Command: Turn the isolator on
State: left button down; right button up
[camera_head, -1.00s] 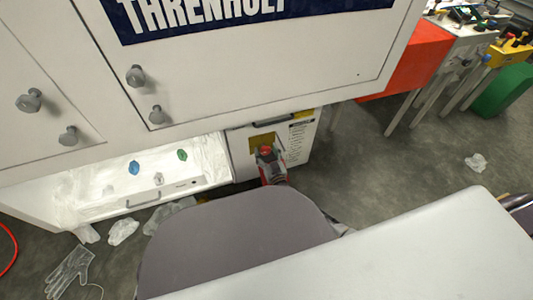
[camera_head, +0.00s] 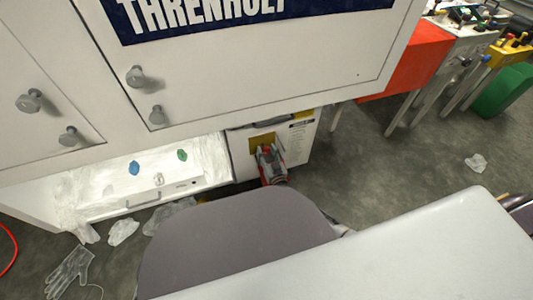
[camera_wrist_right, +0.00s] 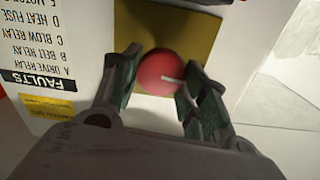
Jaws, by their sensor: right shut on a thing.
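The isolator is a round red knob (camera_wrist_right: 158,68) with a pale line across it, on a dull yellow plate (camera_wrist_right: 195,35). In the wrist view the line runs from near the knob's middle toward the right finger. My right gripper (camera_wrist_right: 160,72) is shut on the knob, one finger on each side. In the head view the right gripper (camera_head: 266,150) is at the yellow plate (camera_head: 262,138) on the white panel (camera_head: 299,150) and hides most of the knob. My left gripper is not in view.
Black-lettered fault labels (camera_wrist_right: 35,50) sit beside the plate. A lit tray (camera_head: 120,190) with blue and green pieces is left of the panel. Crumpled clear film (camera_head: 123,231) and a clear glove (camera_head: 70,270) lie on the floor. A grey rounded shape (camera_head: 235,245) fills the foreground.

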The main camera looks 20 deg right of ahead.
jog(key=m, duration=0.3)
jog(key=shift+f+m, duration=0.1)
jog(key=shift+m, duration=0.3)
jog(key=m+b, duration=0.1)
jog(key=m, duration=0.4)
jog(key=shift+d+f+m, duration=0.1)
jog(key=shift+d+m, duration=0.05)
jog(key=shift+m, duration=0.15)
jog(key=shift+m+b, duration=0.45)
jog(key=shift+m, duration=0.75)
jog(key=m+b, duration=0.1)
jog(key=m, duration=0.2)
jog(key=shift+f+m, duration=0.15)
jog(key=shift+m, duration=0.15)
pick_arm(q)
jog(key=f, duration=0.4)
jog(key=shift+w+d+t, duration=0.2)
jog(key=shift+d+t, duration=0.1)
pick_arm(e)
jog(key=shift+m, duration=0.6)
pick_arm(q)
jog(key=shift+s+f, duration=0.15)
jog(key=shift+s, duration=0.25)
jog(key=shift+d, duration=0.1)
pick_arm(e)
jog(key=shift+d, duration=0.1)
